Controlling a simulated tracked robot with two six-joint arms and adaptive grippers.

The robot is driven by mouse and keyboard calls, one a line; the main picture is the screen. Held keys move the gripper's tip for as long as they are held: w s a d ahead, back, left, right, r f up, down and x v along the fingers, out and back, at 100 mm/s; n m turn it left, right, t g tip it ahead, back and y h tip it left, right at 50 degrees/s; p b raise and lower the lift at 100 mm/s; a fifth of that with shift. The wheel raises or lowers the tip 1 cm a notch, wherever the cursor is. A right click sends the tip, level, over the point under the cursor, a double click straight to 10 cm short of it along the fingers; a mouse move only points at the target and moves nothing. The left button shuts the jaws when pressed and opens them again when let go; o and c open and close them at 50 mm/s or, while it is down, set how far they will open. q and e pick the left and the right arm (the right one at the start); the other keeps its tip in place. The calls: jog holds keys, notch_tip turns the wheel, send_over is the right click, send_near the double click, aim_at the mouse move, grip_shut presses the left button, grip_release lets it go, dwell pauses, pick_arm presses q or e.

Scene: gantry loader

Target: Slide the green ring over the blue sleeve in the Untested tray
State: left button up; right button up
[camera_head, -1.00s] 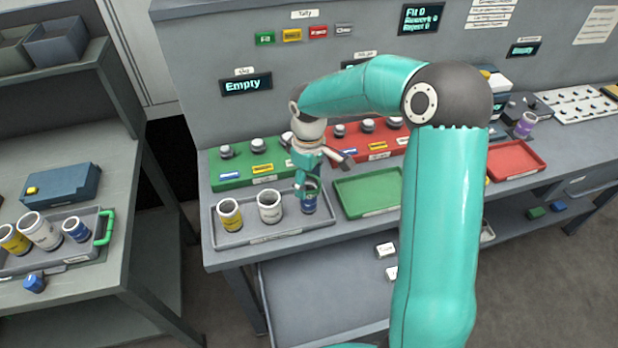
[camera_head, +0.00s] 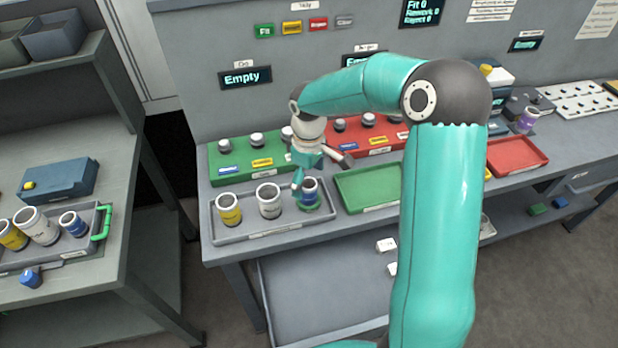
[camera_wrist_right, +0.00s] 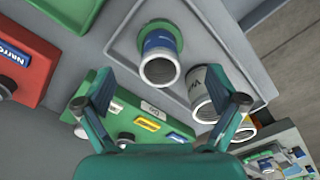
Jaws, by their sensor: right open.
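The blue sleeve (camera_head: 310,187) stands upright at the right end of the grey tray (camera_head: 243,239). The green ring (camera_head: 315,208) is around the sleeve's foot, low at the tray floor. In the right wrist view the ring (camera_wrist_right: 164,27) encircles the far end of the sleeve (camera_wrist_right: 160,48), whose open mouth faces the camera. My right gripper (camera_head: 320,176) is beside and above the sleeve. In the wrist view its two fingers (camera_wrist_right: 160,98) are spread and hold nothing. My left gripper is not in view.
A white sleeve (camera_head: 268,201) and a yellow sleeve (camera_head: 229,209) stand left in the same tray. Behind are a green gauge block (camera_head: 232,172) and a red one (camera_head: 370,140) with knobs. An empty green tray (camera_head: 365,190) lies right. A side bench holds another sleeve tray (camera_head: 88,254).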

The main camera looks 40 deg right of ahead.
jog(key=shift+r, duration=0.1)
notch_tip(320, 180, up, 12)
dwell(0.6)
dwell(0.4)
